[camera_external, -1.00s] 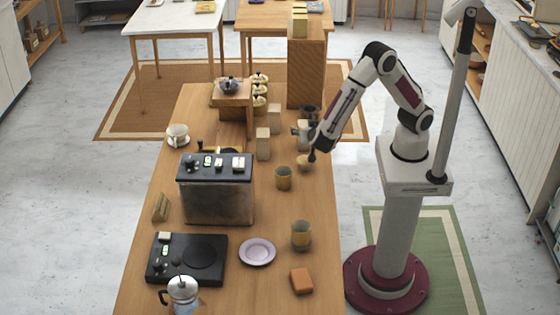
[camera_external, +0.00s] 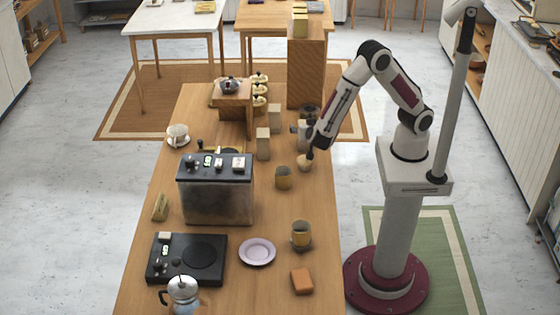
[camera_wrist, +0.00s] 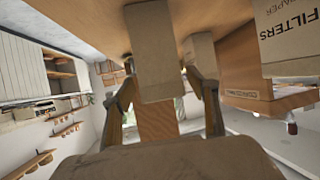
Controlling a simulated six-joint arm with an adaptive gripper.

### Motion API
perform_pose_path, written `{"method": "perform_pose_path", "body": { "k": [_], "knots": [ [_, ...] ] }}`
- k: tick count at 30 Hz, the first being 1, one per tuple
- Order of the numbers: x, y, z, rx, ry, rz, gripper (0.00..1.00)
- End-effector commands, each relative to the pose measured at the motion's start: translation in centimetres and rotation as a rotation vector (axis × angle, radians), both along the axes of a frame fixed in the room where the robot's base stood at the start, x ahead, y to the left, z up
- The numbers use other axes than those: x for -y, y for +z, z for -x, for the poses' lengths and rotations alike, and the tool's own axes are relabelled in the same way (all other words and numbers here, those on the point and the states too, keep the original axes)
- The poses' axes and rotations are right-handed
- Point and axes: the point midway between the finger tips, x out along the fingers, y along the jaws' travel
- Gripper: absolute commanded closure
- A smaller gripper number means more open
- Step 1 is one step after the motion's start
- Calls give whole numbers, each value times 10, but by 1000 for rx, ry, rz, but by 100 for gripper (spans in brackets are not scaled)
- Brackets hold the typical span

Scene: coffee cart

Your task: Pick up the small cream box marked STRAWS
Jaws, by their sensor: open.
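I cannot read STRAWS on any box. Two small upright beige boxes stand right of the table's middle in the external view, a nearer one (camera_external: 263,144) and a farther one (camera_external: 275,117). My gripper (camera_external: 309,154) is low over the table's right edge, to the right of both and apart from them. In the wrist view my gripper (camera_wrist: 162,85) is open, its two fingers spread. A plain beige box (camera_wrist: 150,45) appears between them, ahead, with another pale box (camera_wrist: 200,50) beside it. Which of these is the cream box I cannot tell.
A box marked FILTERS PAPER (camera_wrist: 290,35) is at the wrist view's right. A grey jug (camera_external: 303,131) stands behind the gripper. The table's front right holds a plate (camera_external: 257,252).

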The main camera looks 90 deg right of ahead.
Motion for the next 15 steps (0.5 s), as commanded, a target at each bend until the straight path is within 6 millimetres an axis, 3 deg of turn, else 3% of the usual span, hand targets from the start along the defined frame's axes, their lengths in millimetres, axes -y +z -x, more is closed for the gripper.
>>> {"method": "perform_pose_path", "body": {
  "k": [11,15],
  "knots": [
    [0,0,0,0,0,0,44],
    [0,0,0,0,0,0,80]
  ]
}}
